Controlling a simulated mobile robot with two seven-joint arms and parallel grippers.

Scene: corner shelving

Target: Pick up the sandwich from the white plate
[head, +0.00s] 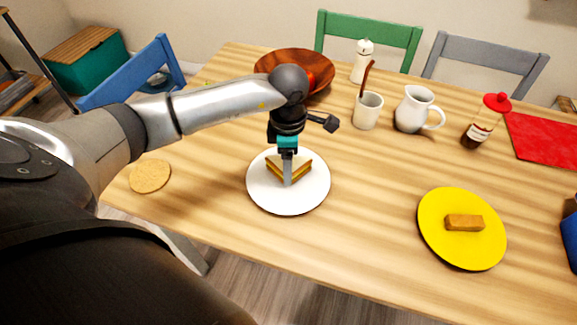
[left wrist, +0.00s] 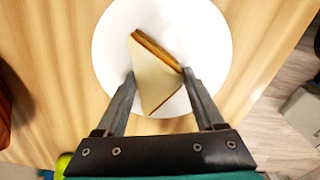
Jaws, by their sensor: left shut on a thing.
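The sandwich (head: 274,170) is a triangular wedge with pale bread and a brown-orange filling edge. It is over the white plate (head: 310,198) near the table's front edge. My left gripper (head: 287,180) comes down onto it from above, and its fingers stand on either side of it. In the left wrist view the sandwich (left wrist: 150,82) lies between the two fingers of my left gripper (left wrist: 159,85), with the white plate (left wrist: 112,40) behind it. The gripper is shut on the sandwich. I cannot tell whether the sandwich touches the plate. My right gripper is not in view.
A yellow plate (head: 438,215) with a brown bar (head: 464,222) is at the right. A mug (head: 367,112), a white pitcher (head: 411,112), a sauce bottle (head: 478,130) and a wooden bowl (head: 320,94) stand behind. A round coaster (head: 150,176) lies left. The table between the two plates is clear.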

